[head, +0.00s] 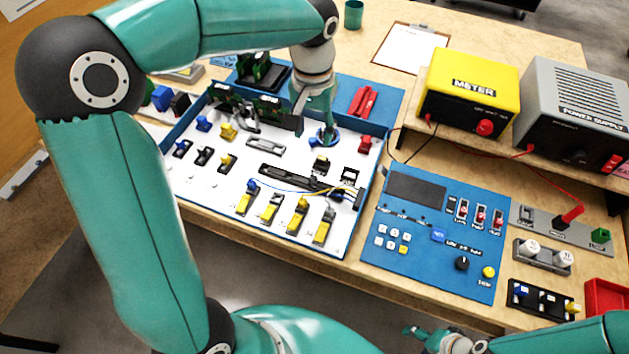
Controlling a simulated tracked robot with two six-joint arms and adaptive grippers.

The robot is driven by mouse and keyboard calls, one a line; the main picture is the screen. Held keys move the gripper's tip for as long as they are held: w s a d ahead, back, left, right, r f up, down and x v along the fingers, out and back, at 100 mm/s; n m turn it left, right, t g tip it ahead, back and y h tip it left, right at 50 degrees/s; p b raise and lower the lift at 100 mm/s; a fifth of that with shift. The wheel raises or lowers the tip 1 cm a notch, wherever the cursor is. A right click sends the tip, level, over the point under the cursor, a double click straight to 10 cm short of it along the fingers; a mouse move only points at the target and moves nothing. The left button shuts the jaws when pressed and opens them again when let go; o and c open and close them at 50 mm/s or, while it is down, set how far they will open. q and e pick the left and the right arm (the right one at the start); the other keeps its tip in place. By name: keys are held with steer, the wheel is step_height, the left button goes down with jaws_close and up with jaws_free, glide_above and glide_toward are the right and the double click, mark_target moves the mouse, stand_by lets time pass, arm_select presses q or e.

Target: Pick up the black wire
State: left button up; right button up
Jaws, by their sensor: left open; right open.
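A thin black wire (411,150) runs down from beside the yellow meter to the bench, right of the white board. I cannot tell whether it is the task's wire; no other loose black wire is clear. My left arm reaches over the board, its wrist above the back. My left gripper (246,121) appears open and empty among dark parts at the back left of the board, left of and apart from the wire; its fingertips are hard to make out. My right gripper (414,332) is open at the bottom edge, below the blue panel, apart from the wire.
The white board (205,191) holds connectors, a black bar (290,178) and blue and yellow wires. A blue control panel (409,229) lies right of it. The meter (470,91) and grey power supply (566,111) stand on a shelf. A red wire (480,154) crosses below them.

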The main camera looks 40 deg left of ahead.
arm_select(q)
glide_above(313, 176)
step_height(313, 176, down, 9)
steer(key=shift+a+f, duration=0.1)
steer(key=shift+f, duration=2.75)
steer(key=c, duration=0.8)
